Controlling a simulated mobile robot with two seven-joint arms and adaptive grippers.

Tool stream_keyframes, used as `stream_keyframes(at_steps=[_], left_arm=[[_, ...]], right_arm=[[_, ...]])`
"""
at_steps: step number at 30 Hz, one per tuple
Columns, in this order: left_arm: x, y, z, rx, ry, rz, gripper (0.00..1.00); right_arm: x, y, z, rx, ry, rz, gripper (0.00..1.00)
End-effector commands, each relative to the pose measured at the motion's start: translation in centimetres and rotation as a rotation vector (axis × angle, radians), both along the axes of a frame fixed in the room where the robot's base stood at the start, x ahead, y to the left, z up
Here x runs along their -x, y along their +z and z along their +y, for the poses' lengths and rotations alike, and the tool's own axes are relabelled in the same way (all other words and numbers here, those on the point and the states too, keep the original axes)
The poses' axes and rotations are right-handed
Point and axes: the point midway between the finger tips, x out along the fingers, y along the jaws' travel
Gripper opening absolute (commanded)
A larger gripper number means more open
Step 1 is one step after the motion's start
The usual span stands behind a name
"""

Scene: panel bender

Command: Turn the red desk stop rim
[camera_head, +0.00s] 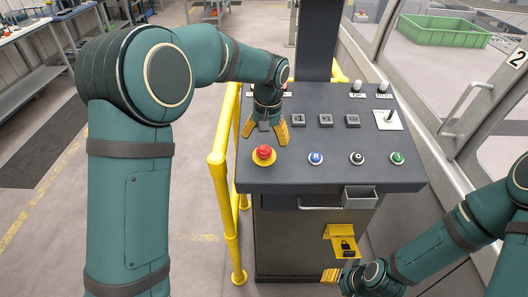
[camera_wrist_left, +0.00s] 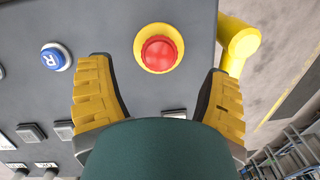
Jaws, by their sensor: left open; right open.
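The red desk stop (camera_head: 264,153) is a red mushroom button on a yellow round base at the left front of the grey desk panel (camera_head: 330,173). In the left wrist view the red stop (camera_wrist_left: 159,53) lies ahead of the fingertips, between their lines and apart from both. My left gripper (camera_head: 265,131) is open and empty over the panel, just behind the stop; its yellow fingers (camera_wrist_left: 158,75) are spread wide. My right gripper (camera_head: 335,276) is low in front of the desk, below the yellow padlock bracket (camera_head: 342,241), and only partly visible.
Blue R (camera_head: 316,158), black O (camera_head: 357,158) and green (camera_head: 397,158) buttons sit right of the stop. Several square switches line the panel behind them. A yellow rail (camera_head: 219,190) runs along the desk's left side. A glazed machine door (camera_head: 450,120) stands at the right.

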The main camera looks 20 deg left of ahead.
Motion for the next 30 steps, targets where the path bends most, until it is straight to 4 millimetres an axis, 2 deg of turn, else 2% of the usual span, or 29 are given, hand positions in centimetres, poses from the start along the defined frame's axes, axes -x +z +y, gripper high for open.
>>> stream_keyframes(at_steps=[3,9,15,22,23,24,28,29,30], left_arm=[[0.0,-2.3,0.2,-0.001,0.001,0.003,0.78],[0.0,-4.8,0.3,0.0,0.0,0.001,0.78],[0.0,-5.6,0.3,0.001,0.001,-0.001,0.78],[0.0,-5.6,0.3,0.001,0.001,-0.001,0.78],[0.0,-5.6,0.3,0.001,0.001,-0.001,0.75],[0.0,-5.6,0.3,0.001,0.001,-0.001,0.61],[0.0,-5.6,0.3,0.001,0.001,-0.001,0.16],[0.0,-5.6,0.3,0.001,0.001,-0.001,0.1],[0.0,-5.6,0.3,0.001,0.001,-0.001,0.1]], right_arm=[[0.0,-0.2,0.0,0.001,0.0,0.0,0.47],[0.0,-0.4,0.0,0.001,0.0,0.0,0.47],[0.0,-0.5,0.0,0.001,0.0,0.0,0.47],[0.0,-0.4,0.0,0.001,0.0,0.0,0.47],[0.0,-0.4,0.0,0.001,0.0,0.0,0.47],[0.0,-0.4,0.0,0.001,0.0,0.0,0.47],[0.0,-0.4,0.0,0.001,0.0,0.0,0.47],[0.0,-0.4,0.0,0.001,0.0,0.0,0.47],[0.0,-0.4,0.0,0.001,0.0,0.0,0.47]])
